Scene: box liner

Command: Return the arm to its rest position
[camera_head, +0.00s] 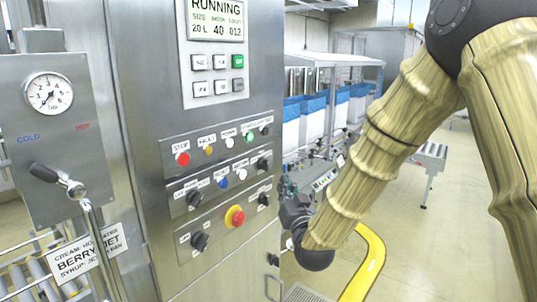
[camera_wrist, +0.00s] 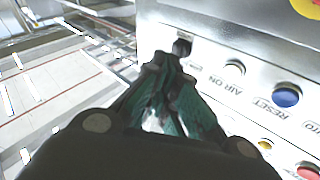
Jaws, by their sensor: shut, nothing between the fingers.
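My arm, with bamboo-patterned links and dark joints, comes down from the upper right in the head view. My gripper (camera_head: 291,212) is at its lower end, beside the right edge of the steel control cabinet and partly hidden by my wrist. In the wrist view, my gripper (camera_wrist: 166,62) is shut, its dark green fingers together and empty. The fingertips point toward a black knob (camera_wrist: 182,46) on the panel; I cannot tell whether they touch it. A white AIR ON button (camera_wrist: 236,69) and a blue RESET button (camera_wrist: 286,96) lie to their right.
The control cabinet (camera_head: 155,100) fills the left, with a RUNNING display (camera_head: 216,20) and a red-yellow emergency button (camera_head: 235,217). A gauge (camera_head: 48,93) and lever (camera_head: 58,180) are farther left. A yellow floor strip (camera_head: 367,265) and a roller conveyor (camera_head: 430,156) lie right. Open floor surrounds them.

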